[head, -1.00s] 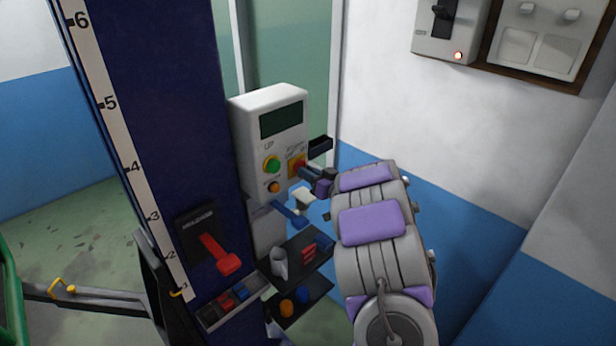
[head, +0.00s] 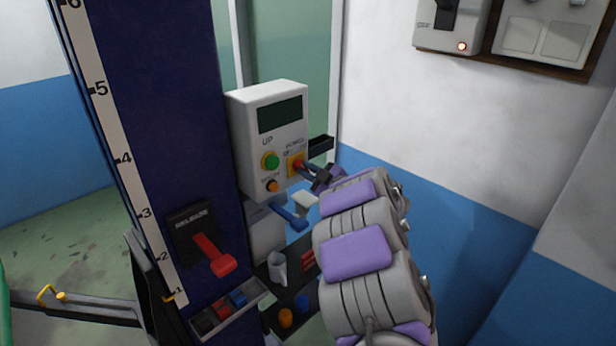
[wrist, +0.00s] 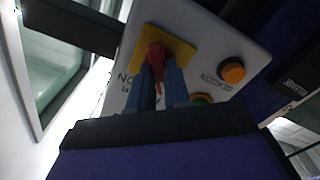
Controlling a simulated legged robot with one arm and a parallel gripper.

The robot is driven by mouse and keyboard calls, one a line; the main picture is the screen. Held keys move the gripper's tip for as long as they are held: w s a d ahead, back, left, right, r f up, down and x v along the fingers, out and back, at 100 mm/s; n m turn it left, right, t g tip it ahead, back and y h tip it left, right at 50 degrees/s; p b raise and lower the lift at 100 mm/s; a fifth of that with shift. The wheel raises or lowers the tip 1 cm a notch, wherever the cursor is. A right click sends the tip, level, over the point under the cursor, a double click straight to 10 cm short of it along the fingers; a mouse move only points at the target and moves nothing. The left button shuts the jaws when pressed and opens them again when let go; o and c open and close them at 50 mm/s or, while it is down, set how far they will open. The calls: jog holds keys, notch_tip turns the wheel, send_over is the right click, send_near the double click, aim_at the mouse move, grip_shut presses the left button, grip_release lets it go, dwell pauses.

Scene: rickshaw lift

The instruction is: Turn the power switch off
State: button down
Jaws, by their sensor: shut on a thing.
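The power switch (head: 297,162) is a red knob on a yellow plate, at the lower right of the white control box (head: 240,137). It also shows in the wrist view as a red knob (wrist: 155,56) on its yellow plate. My gripper (wrist: 160,82) is at the knob, with its two blue fingers shut on it. In the head view my gripper (head: 309,170) reaches the box from the right. The fingers hide part of the knob, so its exact setting is hard to read.
The box also bears a green button (head: 270,161), an orange button (head: 272,186) and a dark display (head: 279,117). A red release lever (head: 213,254) is on the blue column (head: 160,110). Shelves with a mug (head: 277,267) and small items are below. A wall switch box (head: 447,32) is at upper right.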

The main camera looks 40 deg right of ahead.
jog(key=shift+f+n, duration=0.3)
jog(key=shift+n, duration=0.1)
jog(key=c, duration=1.2)
grip_release()
jog(key=shift+d, duration=0.1)
jog(key=shift+o, duration=0.6)
jog(key=shift+r, duration=0.15)
jog(key=shift+s, duration=0.1)
jog(key=s+d, duration=0.1)
jog(key=s, duration=1.6)
jog(key=shift+d+p, duration=0.25)
jog(key=shift+p, duration=0.2)
